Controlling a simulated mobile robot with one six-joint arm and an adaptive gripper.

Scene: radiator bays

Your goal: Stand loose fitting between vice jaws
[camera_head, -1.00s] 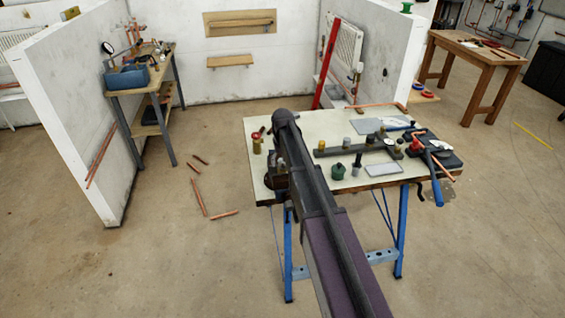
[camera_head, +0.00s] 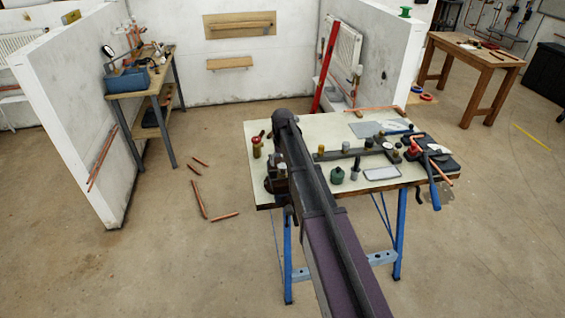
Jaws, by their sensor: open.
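My dark arm (camera_head: 312,195) reaches from the bottom of the view over the pale-topped workbench (camera_head: 310,130) and covers a strip of it. I cannot make out my gripper or its fingers; the arm hides that area. A dark block that looks like a vice (camera_head: 276,180) sits at the bench's left front edge, partly behind the arm. Its jaws and anything between them are too small to tell. A brass piece with a red top (camera_head: 256,149) stands upright to the left of the arm. I cannot tell which piece is the loose fitting.
Right of the arm are a green container (camera_head: 337,175), a dark bar (camera_head: 350,155) with small fittings about it, a pale tray (camera_head: 382,173) and a blue-handled tool (camera_head: 434,192). Copper offcuts (camera_head: 224,216) lie on the floor.

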